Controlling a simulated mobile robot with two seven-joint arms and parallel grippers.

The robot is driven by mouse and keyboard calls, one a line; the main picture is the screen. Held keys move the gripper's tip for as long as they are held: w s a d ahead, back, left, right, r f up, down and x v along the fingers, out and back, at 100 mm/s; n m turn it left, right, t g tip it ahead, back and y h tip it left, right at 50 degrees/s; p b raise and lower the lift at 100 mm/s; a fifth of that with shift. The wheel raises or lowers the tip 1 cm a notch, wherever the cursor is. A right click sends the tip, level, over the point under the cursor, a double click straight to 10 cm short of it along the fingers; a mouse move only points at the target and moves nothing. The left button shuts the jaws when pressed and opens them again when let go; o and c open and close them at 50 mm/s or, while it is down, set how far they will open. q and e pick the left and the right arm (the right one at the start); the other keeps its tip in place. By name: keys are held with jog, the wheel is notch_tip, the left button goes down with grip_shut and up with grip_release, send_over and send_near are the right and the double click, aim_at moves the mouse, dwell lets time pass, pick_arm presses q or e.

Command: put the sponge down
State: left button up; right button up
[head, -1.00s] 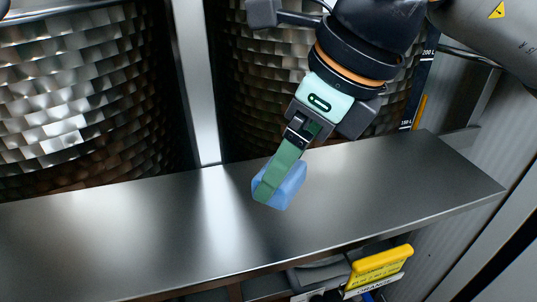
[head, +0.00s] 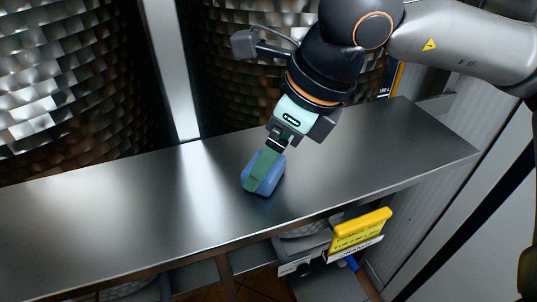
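The blue sponge (head: 270,184) is at the middle of the steel shelf (head: 100,215), low over its surface. I cannot tell whether its underside touches the metal. My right gripper (head: 260,172) comes down from the upper right and is shut on the sponge. One green finger lies across the sponge's near face and hides part of it; the other finger is hidden behind it. My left gripper is not in view.
Two large dimpled metal drums (head: 60,90) stand behind the shelf, with a bright upright post (head: 172,75) between them. The shelf is bare to both sides of the sponge. Below its front edge are a yellow sign (head: 360,230) and a lower compartment.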

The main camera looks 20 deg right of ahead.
jog(key=o, duration=1.3)
jog(key=shift+r+p, duration=0.25)
jog(key=shift+p, duration=0.15)
jog(key=v, duration=1.1)
jog(key=shift+r, duration=0.35)
jog(key=shift+s+d, duration=0.1)
